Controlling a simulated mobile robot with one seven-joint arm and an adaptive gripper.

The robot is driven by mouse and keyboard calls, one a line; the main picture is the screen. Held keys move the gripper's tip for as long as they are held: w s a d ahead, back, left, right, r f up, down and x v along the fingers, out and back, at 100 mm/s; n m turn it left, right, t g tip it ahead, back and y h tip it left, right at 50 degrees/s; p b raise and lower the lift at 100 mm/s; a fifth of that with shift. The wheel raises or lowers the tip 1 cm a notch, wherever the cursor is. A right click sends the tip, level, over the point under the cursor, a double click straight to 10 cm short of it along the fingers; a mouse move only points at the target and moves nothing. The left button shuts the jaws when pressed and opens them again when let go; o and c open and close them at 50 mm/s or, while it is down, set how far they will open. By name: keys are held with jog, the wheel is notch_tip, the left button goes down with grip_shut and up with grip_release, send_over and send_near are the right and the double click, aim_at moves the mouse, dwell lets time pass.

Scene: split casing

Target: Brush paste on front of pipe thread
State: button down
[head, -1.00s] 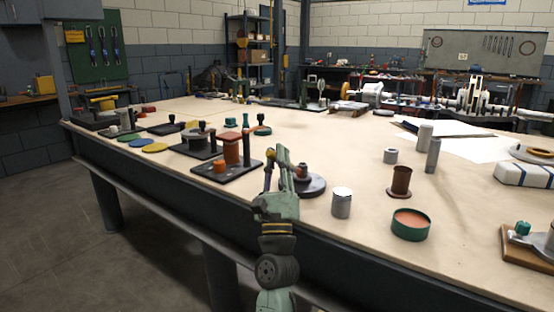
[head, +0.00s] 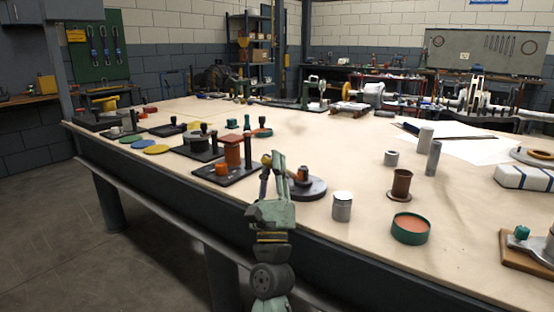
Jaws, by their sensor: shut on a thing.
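My gripper (head: 273,165) is at the front edge of the table, seen from behind. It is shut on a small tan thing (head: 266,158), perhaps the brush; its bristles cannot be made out. Just right of the gripper, a short brown-orange pipe stub (head: 303,173) stands on a round dark base (head: 309,190). Its thread and any paste on it are too small to tell. A green tin (head: 411,238) of orange paste (head: 411,222) stands open further right, well apart from the gripper.
A dark plate (head: 212,174) with an orange block and posts lies left of the gripper. A grey metal cylinder (head: 342,207) and a rusty flanged tube (head: 401,186) stand between the pipe and the tin. The table (head: 340,130) is clear behind the pipe.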

jog(key=s+a+p, duration=0.2)
jog(key=s, duration=0.1)
jog(key=shift+s+a, duration=0.2)
